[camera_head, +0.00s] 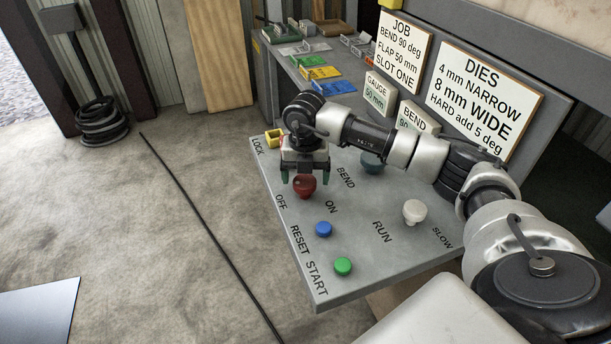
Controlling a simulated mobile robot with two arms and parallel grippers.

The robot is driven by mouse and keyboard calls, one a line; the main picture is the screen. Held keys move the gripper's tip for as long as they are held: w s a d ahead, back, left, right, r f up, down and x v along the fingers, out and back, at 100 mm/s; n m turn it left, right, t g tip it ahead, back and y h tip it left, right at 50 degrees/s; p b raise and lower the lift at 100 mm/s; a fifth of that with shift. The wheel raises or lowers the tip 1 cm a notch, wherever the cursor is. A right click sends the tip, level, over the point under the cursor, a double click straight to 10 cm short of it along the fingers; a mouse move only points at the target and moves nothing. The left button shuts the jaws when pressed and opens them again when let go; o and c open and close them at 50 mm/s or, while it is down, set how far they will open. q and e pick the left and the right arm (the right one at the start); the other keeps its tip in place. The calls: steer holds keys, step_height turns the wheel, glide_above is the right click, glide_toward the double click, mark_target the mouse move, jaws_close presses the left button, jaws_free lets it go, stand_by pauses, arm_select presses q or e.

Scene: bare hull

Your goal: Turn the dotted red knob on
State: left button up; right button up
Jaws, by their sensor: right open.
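The red knob (304,187) stands on the sloping grey control panel (375,258), between the labels OFF and ON. Its dot is too small to make out surely. My right gripper (304,173) points down at the knob, its two green-tipped fingers apart, one on each side of the knob's upper part as seen here. I cannot tell whether the fingers touch it. The gripper body hides the panel just behind the knob. My left gripper is not in view.
A blue button (323,229) and a green button (342,266) sit nearer on the panel. A yellow part (273,138) stands by LOCK. Signs rise behind.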

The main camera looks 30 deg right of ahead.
steer(key=shift+f, duration=0.5)
steer(key=shift+s+a+f, duration=0.1)
steer(key=shift+a+f, duration=0.05)
steer(key=shift+f, duration=0.25)
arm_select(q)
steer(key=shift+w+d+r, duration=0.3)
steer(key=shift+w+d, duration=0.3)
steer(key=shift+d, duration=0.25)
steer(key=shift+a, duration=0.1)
arm_select(e)
steer(key=shift+f, duration=0.1)
steer(key=c, duration=0.9)
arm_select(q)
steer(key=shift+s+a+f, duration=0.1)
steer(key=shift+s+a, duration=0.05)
